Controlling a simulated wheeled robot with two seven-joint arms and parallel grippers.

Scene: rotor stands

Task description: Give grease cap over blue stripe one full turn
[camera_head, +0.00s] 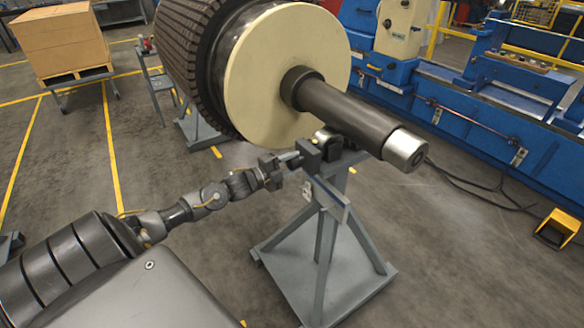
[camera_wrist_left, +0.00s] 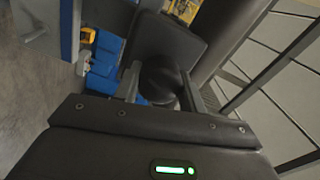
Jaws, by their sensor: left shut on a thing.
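My left gripper (camera_head: 303,156) reaches in from the left to the top of the grey rotor stand (camera_head: 326,235), just below the rotor shaft (camera_head: 350,112). In the left wrist view its two fingers stand on either side of a dark round cap (camera_wrist_left: 161,76), and it is shut on it. The cap is in front of a dark block (camera_wrist_left: 168,40). A blue stripe (camera_wrist_left: 66,28) shows on a grey stand part at the upper left of the wrist view. In the head view the gripper hides the cap. My right gripper is not in view.
The ribbed rotor (camera_head: 185,50) with its cream end disc (camera_head: 262,75) is close above the arm. A blue machine (camera_head: 455,110) stands at the right, with cables on the floor.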

